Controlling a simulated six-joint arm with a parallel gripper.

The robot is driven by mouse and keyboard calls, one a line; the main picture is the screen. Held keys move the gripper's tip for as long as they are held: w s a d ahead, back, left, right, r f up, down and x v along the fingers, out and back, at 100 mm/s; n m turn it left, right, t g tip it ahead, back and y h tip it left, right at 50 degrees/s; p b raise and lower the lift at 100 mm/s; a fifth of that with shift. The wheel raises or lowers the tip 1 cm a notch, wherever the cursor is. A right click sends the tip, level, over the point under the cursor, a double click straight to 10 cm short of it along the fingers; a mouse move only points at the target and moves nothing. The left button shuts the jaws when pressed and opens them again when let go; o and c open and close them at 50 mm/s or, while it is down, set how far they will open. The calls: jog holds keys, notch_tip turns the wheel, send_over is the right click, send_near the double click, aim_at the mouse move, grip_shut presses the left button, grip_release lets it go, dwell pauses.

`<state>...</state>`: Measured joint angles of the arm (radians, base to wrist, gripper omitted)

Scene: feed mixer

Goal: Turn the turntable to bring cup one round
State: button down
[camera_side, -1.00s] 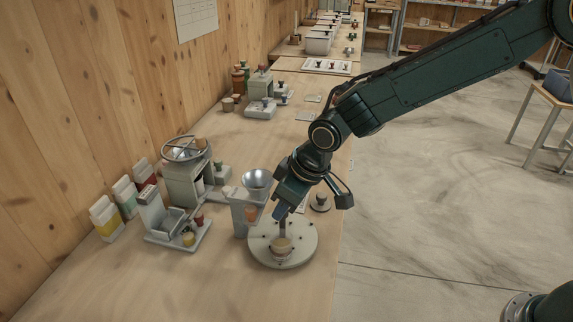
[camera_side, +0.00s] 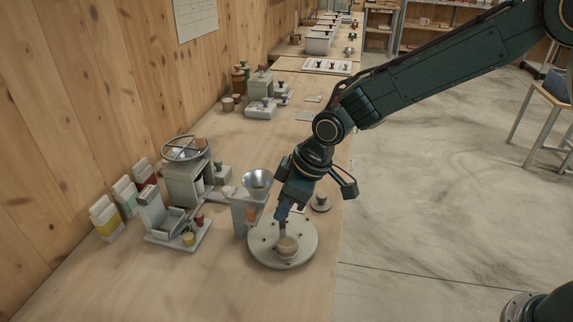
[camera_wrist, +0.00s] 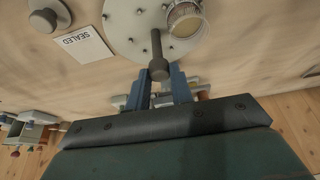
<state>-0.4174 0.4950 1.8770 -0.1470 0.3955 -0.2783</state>
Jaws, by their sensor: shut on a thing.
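The turntable (camera_side: 262,250) is a pale grey disc with small dark dots around it, on the bench beside the funnel machine. It also shows at the top of the wrist view (camera_wrist: 125,28). One cup (camera_side: 287,248) with tan contents stands on its front part; the wrist view shows it at the disc's edge (camera_wrist: 184,20). A grey upright peg (camera_wrist: 157,56) rises from the disc. My gripper (camera_side: 281,214) points down over the disc, its blue fingers (camera_wrist: 160,82) shut on the peg. The cup's number cannot be read.
A hopper machine with a metal funnel (camera_side: 257,181) stands close to the turntable's back left. A round knobbed weight (camera_side: 320,202) and a card marked SEALED (camera_wrist: 85,47) lie nearby. Grey machines (camera_side: 185,185) and cartons stand left. The front bench is clear.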

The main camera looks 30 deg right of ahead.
jog(key=shift+w+d+n+g+y, duration=0.1)
jog(key=shift+n+g+y, duration=0.35)
jog(key=shift+n, duration=1.1)
jog(key=shift+w+d+n+g+y, duration=0.15)
jog(key=shift+n+g, duration=0.5)
jog(key=shift+n, duration=0.9)
jog(key=shift+a+n+g, duration=0.1)
jog(key=shift+n+g, duration=0.7)
jog(key=shift+n, duration=1.9)
jog(key=c, duration=1.2)
grip_release()
jog(key=shift+c, duration=0.2)
jog(key=shift+w+a, duration=0.1)
